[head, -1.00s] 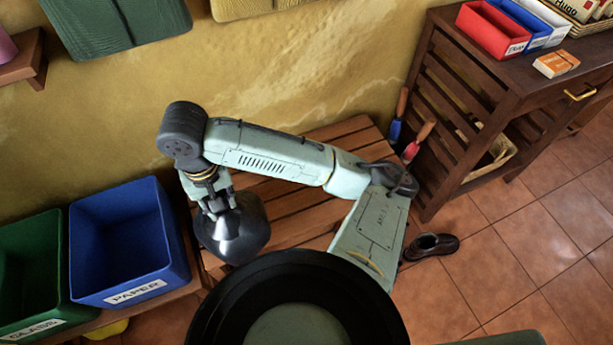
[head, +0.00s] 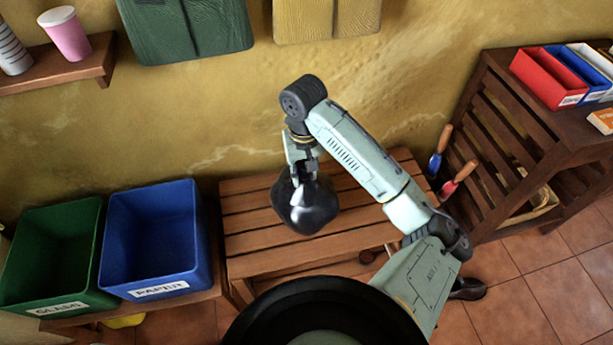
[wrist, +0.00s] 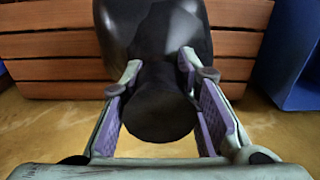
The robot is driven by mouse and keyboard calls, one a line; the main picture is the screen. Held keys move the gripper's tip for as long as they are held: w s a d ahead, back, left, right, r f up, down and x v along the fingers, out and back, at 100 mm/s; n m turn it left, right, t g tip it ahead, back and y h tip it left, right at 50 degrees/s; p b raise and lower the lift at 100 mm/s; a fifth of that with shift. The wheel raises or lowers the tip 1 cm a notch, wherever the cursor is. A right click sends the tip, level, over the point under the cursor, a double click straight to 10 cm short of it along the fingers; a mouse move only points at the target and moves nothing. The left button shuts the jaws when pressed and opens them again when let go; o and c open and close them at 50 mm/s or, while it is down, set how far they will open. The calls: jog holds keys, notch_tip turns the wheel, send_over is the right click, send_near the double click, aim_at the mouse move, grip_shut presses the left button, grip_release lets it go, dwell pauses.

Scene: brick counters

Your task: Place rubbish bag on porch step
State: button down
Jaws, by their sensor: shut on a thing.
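My gripper (head: 303,176) is shut on the black rubbish bag (head: 307,208), holding it by its narrow top. The bag hangs over the brown slatted wooden bench-like step (head: 250,240) in the head view. In the wrist view, my gripper's fingers (wrist: 160,100) close on both sides of the bag's neck, and the bag (wrist: 155,25) bulges out beyond them above the wooden slats (wrist: 50,50). I cannot tell whether the bag's underside touches the slats.
A green GLASS bin (head: 45,255) and a blue PAPER bin (head: 155,240) stand left of the step. A slatted shelf unit (head: 510,150) and hand tools (head: 440,150) are at the right. Bare slats lie around the bag.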

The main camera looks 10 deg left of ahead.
jog(key=shift+w+d, duration=0.2)
jog(key=shift+w, duration=0.15)
jog(key=shift+w+d+f, duration=0.1)
jog(key=shift+f, duration=0.1)
jog(key=shift+f+p, duration=0.5)
jog(key=shift+f, duration=1.15)
jog(key=c, duration=1.2)
grip_release()
jog(key=shift+c, duration=0.2)
